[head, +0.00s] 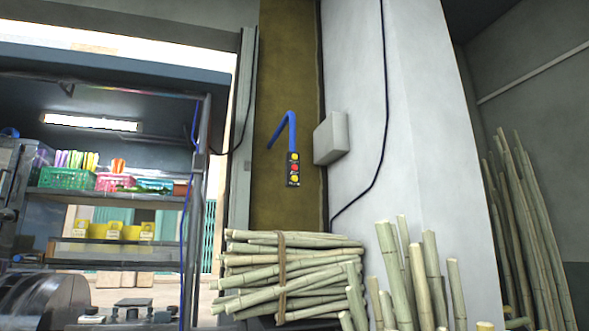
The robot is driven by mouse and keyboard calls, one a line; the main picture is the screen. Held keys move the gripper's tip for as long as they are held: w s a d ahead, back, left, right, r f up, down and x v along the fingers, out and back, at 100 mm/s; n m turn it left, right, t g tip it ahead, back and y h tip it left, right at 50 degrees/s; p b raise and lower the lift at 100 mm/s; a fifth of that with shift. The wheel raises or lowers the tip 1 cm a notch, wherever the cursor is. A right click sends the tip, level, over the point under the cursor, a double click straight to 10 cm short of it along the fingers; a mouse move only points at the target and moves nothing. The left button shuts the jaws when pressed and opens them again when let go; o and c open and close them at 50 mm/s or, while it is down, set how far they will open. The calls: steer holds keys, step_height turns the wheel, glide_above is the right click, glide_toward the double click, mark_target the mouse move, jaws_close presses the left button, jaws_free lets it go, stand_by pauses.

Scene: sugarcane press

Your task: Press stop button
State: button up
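A small black control panel (292,182) hangs upright in front of the brown-yellow wall strip, near the middle of the head view. It carries a red button (294,168) between a yellow button (294,157) above and another yellow button (294,179) below. No lettering can be read, so I cannot tell by label which one is stop. A blue cable (291,128) rises from the panel's top and bends down to the left. My gripper does not show in this view, and nothing touches the panel.
A tied bundle of cane (255,262) lies below the panel. Upright canes (395,270) stand to its right. A grey box (331,138) sits on the white pillar. Shelves with baskets (66,178) and dark machinery (40,300) are at left. Space directly before the panel looks clear.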

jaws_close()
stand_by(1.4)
